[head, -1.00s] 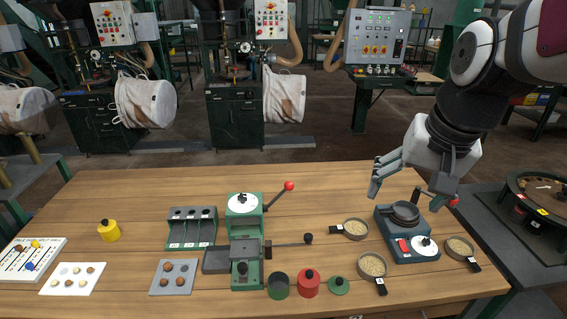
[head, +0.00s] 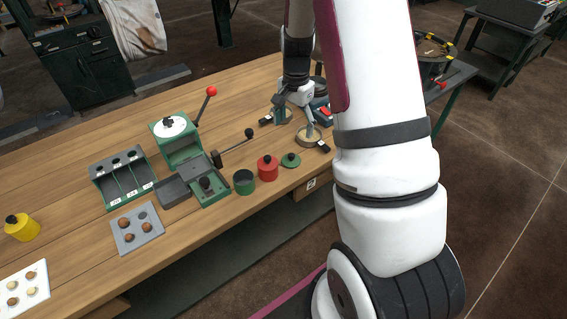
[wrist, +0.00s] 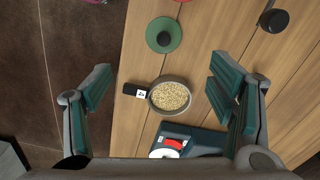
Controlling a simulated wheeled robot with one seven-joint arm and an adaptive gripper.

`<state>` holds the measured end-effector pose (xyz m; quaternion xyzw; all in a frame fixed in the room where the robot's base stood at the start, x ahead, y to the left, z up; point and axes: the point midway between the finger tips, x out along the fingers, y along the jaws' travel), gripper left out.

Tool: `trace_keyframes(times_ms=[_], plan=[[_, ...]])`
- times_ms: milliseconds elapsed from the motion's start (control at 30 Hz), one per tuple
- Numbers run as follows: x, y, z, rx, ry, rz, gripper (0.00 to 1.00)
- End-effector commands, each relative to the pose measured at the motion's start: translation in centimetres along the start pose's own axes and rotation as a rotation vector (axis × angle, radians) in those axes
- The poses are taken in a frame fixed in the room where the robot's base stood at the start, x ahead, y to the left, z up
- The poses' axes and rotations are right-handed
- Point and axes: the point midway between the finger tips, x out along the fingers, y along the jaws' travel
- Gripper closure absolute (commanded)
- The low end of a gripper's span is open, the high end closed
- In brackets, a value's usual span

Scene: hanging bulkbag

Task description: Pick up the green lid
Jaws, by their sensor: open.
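The green lid (head: 290,160), a flat disc with a dark knob, lies on the wooden table near its front edge, just right of the red canister (head: 267,170). In the wrist view the green lid (wrist: 164,35) shows near the top middle, fully visible.
An open green canister (head: 243,183) stands left of the red one. A green press (head: 180,140) has a red-knobbed lever and a black-knobbed lever (head: 249,133). A blue device with a red switch (wrist: 180,140) is below the pan.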

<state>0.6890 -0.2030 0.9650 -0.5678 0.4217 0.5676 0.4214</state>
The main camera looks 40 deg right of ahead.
Motion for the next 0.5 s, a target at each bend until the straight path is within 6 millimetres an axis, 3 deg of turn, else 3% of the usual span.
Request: trace_keyframes(times_ms=[300, 500], plan=[[5.6, 0.1, 0.1, -0.002, -0.003, 0.004, 0.24], [7.8, 0.0, 0.1, -0.002, -0.001, 0.000, 0.24]])
